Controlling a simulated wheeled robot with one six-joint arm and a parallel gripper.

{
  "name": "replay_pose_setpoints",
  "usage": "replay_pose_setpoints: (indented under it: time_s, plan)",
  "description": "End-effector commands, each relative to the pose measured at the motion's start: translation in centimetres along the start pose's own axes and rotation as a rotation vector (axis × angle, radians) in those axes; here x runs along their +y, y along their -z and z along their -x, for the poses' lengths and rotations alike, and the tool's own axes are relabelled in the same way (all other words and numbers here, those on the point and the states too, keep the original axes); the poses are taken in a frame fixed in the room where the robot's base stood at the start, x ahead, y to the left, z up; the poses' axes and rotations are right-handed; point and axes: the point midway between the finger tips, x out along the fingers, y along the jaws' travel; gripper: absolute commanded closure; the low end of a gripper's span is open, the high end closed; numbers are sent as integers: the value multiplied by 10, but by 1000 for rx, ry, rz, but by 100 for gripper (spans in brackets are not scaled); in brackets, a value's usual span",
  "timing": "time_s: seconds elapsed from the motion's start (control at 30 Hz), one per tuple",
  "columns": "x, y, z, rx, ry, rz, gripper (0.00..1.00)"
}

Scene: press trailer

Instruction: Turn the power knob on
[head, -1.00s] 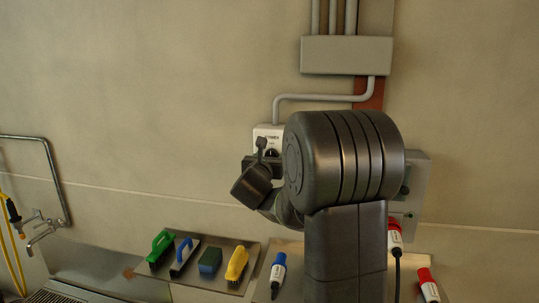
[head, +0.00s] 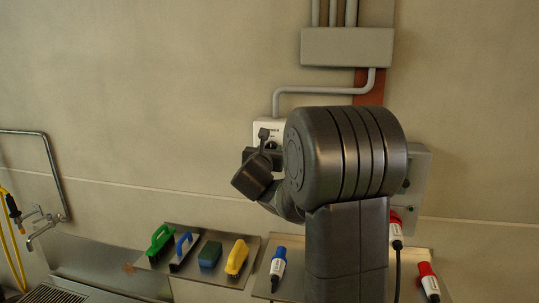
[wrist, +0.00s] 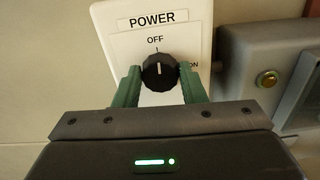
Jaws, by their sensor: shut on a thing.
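The power panel (wrist: 110,35) is a white plate on the wall, labelled POWER, with OFF at the top and ON at the right. Its round black knob (wrist: 160,65) has a white pointer line, which points up towards OFF. My gripper (wrist: 160,76) is shut on the knob, with one green finger on each side. In the head view the panel (head: 264,124) shows beside my dark arm, which covers much of it, and my gripper's fingers cannot be made out there.
A grey box with a brass button (wrist: 268,79) is right of the panel. Below stand a tray with several brushes (head: 160,240), a blue connector (head: 278,264) and red connectors (head: 428,280). A grey junction box (head: 346,46) is above. A tap (head: 42,226) is at left.

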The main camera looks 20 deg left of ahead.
Motion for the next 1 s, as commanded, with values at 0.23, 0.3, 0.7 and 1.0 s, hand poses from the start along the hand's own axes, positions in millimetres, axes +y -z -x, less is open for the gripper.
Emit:
replay_pose_setpoints:
  time_s: [0.23, 0.3, 0.7, 1.0]
  plan:
    - [-1, 8, 1, -4, -1, -148, 86]
    - [-1, 8, 1, -5, -2, -202, 86]
    - [-2, 9, 1, -3, -3, -548, 86]
    - [-3, 8, 0, -2, -3, -832, 86]
